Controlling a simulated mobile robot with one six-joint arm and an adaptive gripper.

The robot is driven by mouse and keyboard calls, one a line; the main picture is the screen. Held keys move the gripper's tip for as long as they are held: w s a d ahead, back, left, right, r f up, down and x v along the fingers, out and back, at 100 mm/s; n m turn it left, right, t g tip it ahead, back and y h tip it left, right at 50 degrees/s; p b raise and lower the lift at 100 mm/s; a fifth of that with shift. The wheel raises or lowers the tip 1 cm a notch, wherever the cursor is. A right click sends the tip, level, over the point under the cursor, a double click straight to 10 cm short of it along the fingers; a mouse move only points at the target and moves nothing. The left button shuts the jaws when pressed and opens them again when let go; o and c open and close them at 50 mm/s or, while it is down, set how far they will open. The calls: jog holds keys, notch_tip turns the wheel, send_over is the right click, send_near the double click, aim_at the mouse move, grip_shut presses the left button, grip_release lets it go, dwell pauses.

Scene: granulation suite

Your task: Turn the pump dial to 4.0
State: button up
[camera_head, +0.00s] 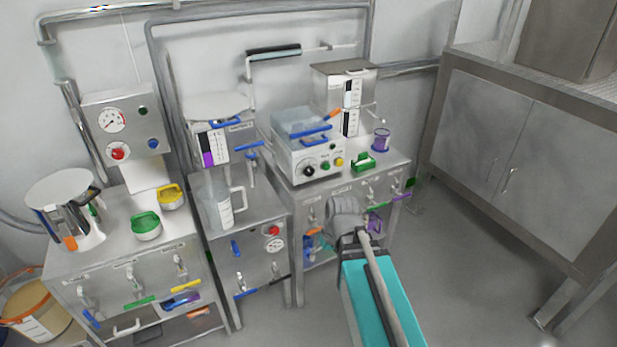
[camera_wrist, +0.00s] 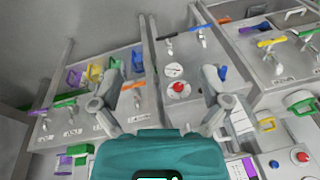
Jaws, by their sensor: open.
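A pale box-shaped unit (camera_head: 311,146) with a blue-handled clear lid stands on the right-hand cabinet. It looks like the pump. A round black dial (camera_head: 308,171) with a light centre is on its front, left of a green and a yellow button. The dial's scale and setting are too small to read. My gripper (camera_head: 345,212) is in front of and below the unit, apart from the dial. In the wrist view my gripper (camera_wrist: 162,82) has its two fingers spread wide with nothing between them. I cannot make out the dial in the wrist view.
A panel (camera_head: 122,128) with a gauge and red knob is on the left wall. The middle cabinet (camera_head: 245,265) has another red knob (camera_wrist: 179,89) and gauge. A green holder (camera_head: 364,162) and purple cup (camera_head: 381,139) stand right of the unit. Floor at right is clear.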

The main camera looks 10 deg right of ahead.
jog(key=w+a+f+n+t+y+b, duration=0.25)
jog(key=w+b, duration=0.25)
jog(key=w, duration=0.3)
jog(key=t+y+b, duration=0.1)
jog(key=t+b, duration=1.3)
send_near(310, 173)
jog(key=s, duration=0.1)
jog(key=s+d, duration=0.1)
jog(key=s, duration=0.1)
jog(key=shift+d+r+m+g, duration=0.1)
jog(key=shift+r+m+g, duration=0.05)
jog(key=shift+m+g, duration=0.15)
jog(key=shift+w, duration=0.15)
jog(key=x, duration=1.3)
jog(key=shift+w+a+r, duration=0.1)
jog(key=shift+w+a, duration=0.1)
jog(key=shift+w, duration=0.1)
